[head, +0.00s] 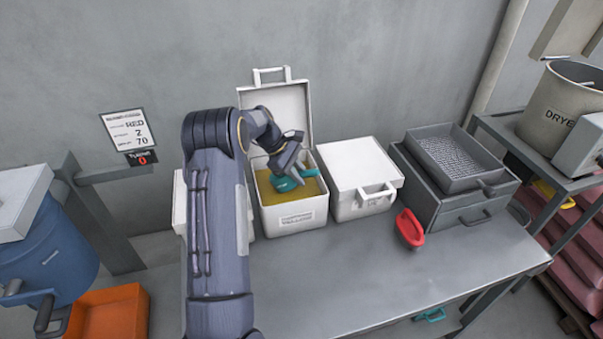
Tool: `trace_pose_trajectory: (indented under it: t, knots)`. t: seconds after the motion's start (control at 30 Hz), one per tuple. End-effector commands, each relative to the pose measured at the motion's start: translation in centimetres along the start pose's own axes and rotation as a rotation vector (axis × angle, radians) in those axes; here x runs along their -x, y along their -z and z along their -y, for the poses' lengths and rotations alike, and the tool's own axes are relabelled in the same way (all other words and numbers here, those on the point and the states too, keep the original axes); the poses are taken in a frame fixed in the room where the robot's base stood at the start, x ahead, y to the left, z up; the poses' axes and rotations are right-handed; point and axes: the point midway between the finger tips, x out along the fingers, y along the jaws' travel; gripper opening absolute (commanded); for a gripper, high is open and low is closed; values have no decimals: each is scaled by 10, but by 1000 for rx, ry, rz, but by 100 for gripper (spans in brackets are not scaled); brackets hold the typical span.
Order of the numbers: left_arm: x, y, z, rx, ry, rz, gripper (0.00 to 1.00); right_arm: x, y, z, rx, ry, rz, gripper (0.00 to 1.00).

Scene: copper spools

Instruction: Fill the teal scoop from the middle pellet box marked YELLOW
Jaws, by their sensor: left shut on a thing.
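The middle pellet box (293,222) is white, with a label on its front and its lid (277,108) raised against the wall. Yellow pellets (288,207) fill it to below the rim. My left gripper (285,168) reaches into the box from above and is shut on the teal scoop (293,182). The scoop is inside the box at the pellet surface, tilted. Whether pellets lie in it cannot be told, as the gripper covers part of it. My right gripper is not in view.
A closed white box (362,180) stands to the right, and another is partly hidden behind my left arm. A red scoop (409,228) lies on the grey table (370,268). A grey tray (456,157) sits further right. The table's front is clear.

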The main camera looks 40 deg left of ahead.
Motion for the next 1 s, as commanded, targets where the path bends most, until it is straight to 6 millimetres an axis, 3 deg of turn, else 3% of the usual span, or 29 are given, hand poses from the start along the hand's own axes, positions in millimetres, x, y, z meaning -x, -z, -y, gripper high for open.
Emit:
trace_pose_trajectory:
  t: [0.2,0.47,1.0]
  knots:
    - [-25,19,5,3,0,10,0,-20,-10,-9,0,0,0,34]
    - [-44,34,8,4,-1,20,0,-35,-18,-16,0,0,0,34]
    - [-43,44,8,0,-1,0,0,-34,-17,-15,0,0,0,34]
